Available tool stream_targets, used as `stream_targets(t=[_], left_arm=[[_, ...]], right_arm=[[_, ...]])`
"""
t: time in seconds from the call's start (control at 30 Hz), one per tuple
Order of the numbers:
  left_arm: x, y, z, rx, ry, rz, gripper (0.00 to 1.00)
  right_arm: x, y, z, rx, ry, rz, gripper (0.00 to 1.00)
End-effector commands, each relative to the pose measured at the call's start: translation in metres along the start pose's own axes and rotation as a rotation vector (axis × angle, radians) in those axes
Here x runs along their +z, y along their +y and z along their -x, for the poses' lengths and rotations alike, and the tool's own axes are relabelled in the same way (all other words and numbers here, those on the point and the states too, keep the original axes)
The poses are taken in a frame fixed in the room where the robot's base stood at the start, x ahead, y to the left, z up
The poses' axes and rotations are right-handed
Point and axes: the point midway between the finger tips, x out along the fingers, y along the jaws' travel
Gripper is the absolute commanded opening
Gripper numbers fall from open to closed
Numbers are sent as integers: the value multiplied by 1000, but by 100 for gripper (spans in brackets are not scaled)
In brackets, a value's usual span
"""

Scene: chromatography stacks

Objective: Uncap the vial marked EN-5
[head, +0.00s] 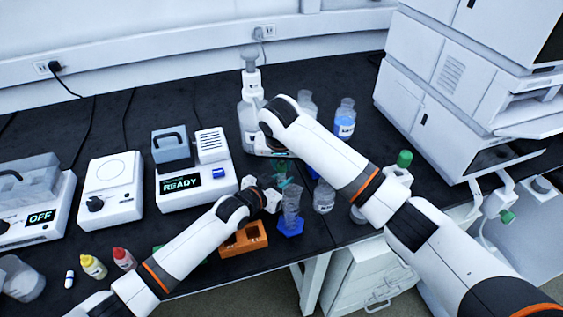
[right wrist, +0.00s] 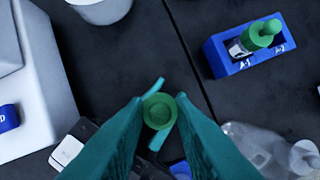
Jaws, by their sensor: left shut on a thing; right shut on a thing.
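In the right wrist view a green cap (right wrist: 158,110) sits between the teal fingers of my right gripper (right wrist: 160,118), which is shut on it. Thin teal finger edges of my left gripper (right wrist: 155,142) show just under the cap, shut on what appears to be the vial body. The vial body is hidden below the cap and its EN-5 mark cannot be read. In the head view my left gripper (head: 274,192) and right gripper (head: 281,169) meet above the bench, right of the READY device. The vial is too small and covered to make out there.
A blue rack (right wrist: 216,57) marked A-1 and A-2 holds a green-capped vial. An orange rack (head: 243,240) stands below my left wrist. A clear cylinder with blue foot (head: 290,226) and a bottle (head: 323,197) stand close right. The READY device (head: 188,184) is left.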

Motion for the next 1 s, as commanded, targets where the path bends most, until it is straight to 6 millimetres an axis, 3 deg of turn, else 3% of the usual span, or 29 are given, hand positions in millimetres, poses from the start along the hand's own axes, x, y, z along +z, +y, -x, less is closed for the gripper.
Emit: stream_targets(t=[0.17,0.4,0.63,0.67,0.77,0.8,1.0], left_arm=[[-1,0,0,0,1,0,0],[-1,0,0,0,1,0,0],[-1,0,0,0,1,0,0],[-1,0,0,0,1,0,27],[0,0,0,0,1,0,43],[0,0,0,0,1,0,47],[0,0,0,0,1,0,47]], right_arm=[[3,0,9,1,-1,0,0],[11,1,36,2,-2,0,0],[12,0,38,0,0,0,0],[12,0,38,0,0,0,0],[12,0,38,0,0,0,0],[12,0,38,0,0,0,0],[12,0,38,0,0,0,0]])
